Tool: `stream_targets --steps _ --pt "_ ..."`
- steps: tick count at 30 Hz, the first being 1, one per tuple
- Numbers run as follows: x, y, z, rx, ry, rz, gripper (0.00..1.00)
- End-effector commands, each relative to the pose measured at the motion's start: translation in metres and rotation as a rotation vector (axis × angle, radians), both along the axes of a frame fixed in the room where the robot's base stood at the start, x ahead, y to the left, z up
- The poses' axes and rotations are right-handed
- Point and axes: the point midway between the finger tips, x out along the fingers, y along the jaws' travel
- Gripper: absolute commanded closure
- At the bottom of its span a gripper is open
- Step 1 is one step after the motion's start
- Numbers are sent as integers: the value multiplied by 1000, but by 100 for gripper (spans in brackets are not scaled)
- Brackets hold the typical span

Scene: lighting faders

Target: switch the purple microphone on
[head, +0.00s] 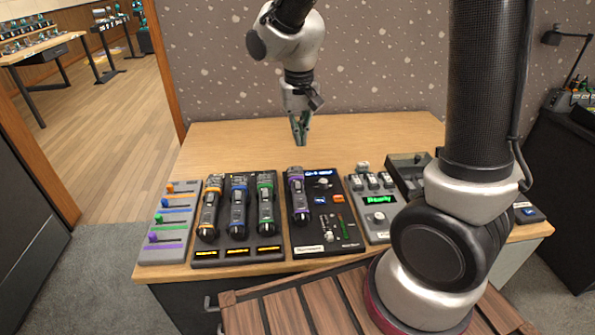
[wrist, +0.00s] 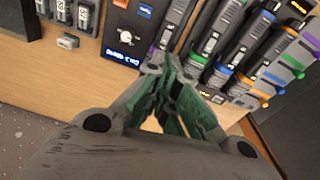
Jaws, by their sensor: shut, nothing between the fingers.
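The purple microphone (head: 299,197) has a dark body and a purple band. It lies on the left part of a black panel (head: 325,232) with a small lit screen. In the wrist view the purple microphone (wrist: 171,28) is partly hidden behind my fingertips. My gripper (head: 300,141) is shut and empty. It hangs pointing down over the back of the table, behind the microphone and apart from it. The closed fingers show in the wrist view (wrist: 163,62). I cannot make out the state of the microphone's switch.
Orange, blue and green microphones (head: 238,205) lie in a charging dock (head: 239,254) to the left. A grey fader board (head: 167,224) with coloured sliders is at the far left. A grey box with a green display (head: 378,200) is to the right. The table's back (head: 240,140) is clear.

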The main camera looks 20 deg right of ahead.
Motion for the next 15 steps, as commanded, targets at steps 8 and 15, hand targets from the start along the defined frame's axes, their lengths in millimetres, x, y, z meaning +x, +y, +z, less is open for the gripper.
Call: stream_targets --steps 8,15 --pt "7 2 3 25 -35 -115 100" --pt "7 2 3 24 -34 -113 100"
